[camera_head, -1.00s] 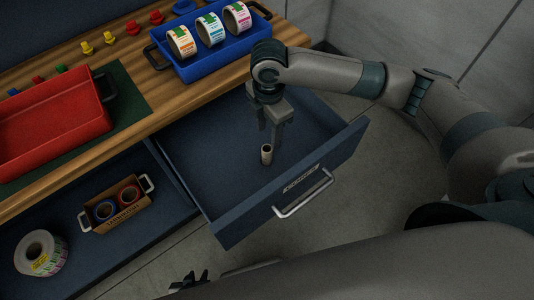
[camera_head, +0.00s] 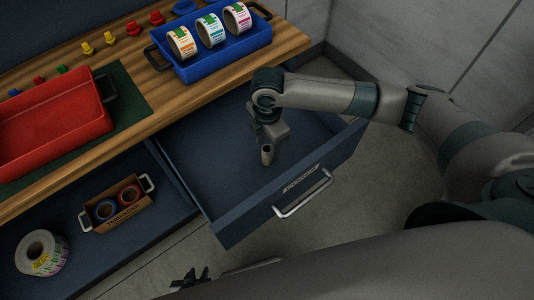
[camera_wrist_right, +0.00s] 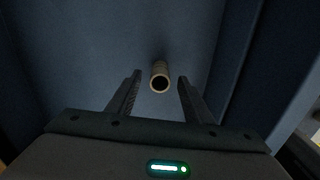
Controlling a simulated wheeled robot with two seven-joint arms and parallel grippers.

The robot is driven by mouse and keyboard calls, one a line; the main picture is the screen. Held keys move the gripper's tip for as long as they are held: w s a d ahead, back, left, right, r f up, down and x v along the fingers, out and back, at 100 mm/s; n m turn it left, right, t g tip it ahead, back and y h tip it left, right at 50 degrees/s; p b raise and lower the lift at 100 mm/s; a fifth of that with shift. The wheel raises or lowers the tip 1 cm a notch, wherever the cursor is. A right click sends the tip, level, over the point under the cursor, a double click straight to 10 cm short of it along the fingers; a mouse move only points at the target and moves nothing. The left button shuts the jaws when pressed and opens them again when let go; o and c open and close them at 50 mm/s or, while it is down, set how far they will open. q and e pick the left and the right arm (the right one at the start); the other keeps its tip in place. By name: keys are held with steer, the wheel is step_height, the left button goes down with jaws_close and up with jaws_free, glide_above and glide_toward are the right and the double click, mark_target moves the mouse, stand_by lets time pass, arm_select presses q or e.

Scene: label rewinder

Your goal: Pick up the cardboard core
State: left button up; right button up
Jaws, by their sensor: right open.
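The cardboard core (camera_head: 267,154) is a small tan tube inside the open blue drawer (camera_head: 214,190). It also shows in the right wrist view (camera_wrist_right: 160,78), with its dark open end facing the camera. My right gripper (camera_head: 268,146) is low in the drawer at the core. In the right wrist view its two fingers (camera_wrist_right: 158,92) are apart, with the core seen between and a little beyond their tips. I cannot tell whether a finger touches it. My left gripper (camera_head: 190,279) shows only as a dark tip at the bottom edge; its jaws are unclear.
The drawer front with its metal handle (camera_head: 303,195) stands nearest me. On the wooden bench (camera_head: 135,75) are a red tray (camera_head: 45,125) and a blue tray (camera_head: 215,55) of label rolls.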

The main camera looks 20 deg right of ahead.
steer(key=shift+f, duration=1.75)
steer(key=c, duration=1.1)
